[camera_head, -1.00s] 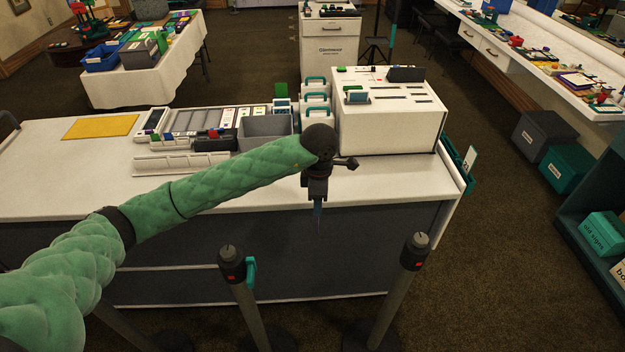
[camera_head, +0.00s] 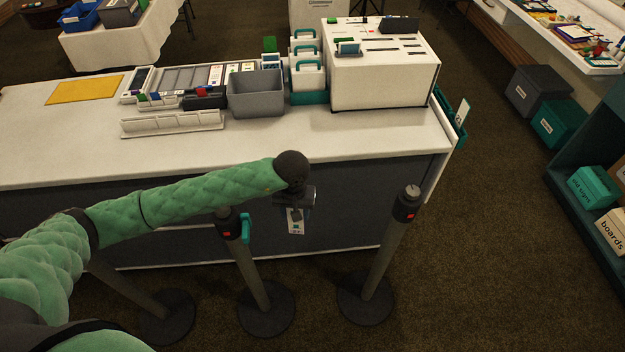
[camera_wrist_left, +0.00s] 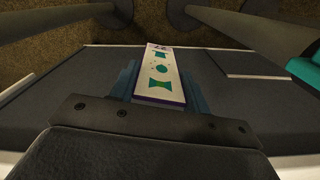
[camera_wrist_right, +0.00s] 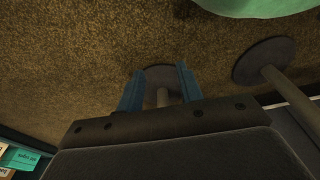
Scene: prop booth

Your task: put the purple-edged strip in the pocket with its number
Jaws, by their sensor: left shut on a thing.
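My left gripper (camera_head: 294,204) is shut on the purple-edged strip (camera_head: 295,224). The strip hangs below it, in front of the counter's dark front panel. In the left wrist view the strip (camera_wrist_left: 160,75) is white with teal shapes, a purple edge and a number at its far end, too small to read surely. My right gripper (camera_wrist_right: 160,90) is open and empty over the carpet, outside the head view. A white rack of pockets (camera_head: 172,124) lies on the counter. A teal holder (camera_head: 447,116) with a white card hangs at the counter's right end. I cannot read any pocket numbers.
A grey bin (camera_head: 256,94), white teal-handled cases (camera_head: 306,74) and a large white slotted box (camera_head: 382,70) stand on the counter (camera_head: 60,140). Barrier posts (camera_head: 240,240) (camera_head: 386,245) stand before it, close to my left arm. The counter's front left is clear.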

